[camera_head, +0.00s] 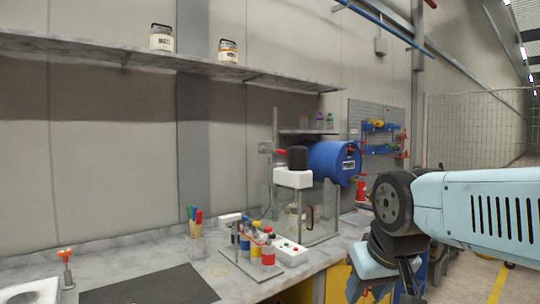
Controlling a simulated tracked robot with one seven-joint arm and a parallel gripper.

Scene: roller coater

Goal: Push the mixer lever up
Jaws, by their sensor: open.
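The mixer (293,179) stands on the bench in the middle of the picture, with a white and black head above a clear-walled box. A small red lever-like part (281,152) sticks out to the left of its black upper part. It is too small for me to tell its exact angle. A container stands inside the clear box. My gripper (407,296) is at the bottom edge, right of the mixer and apart from it. Its dark fingers are partly cut off by the frame; it is open, and I see nothing held.
A blue drum (330,160) lies beside the mixer head. A rack of coloured bottles (254,245) and a white button box (291,252) stand in front. A dark mat (150,288) lies on the bench at left. A shelf (180,63) with two jars runs above.

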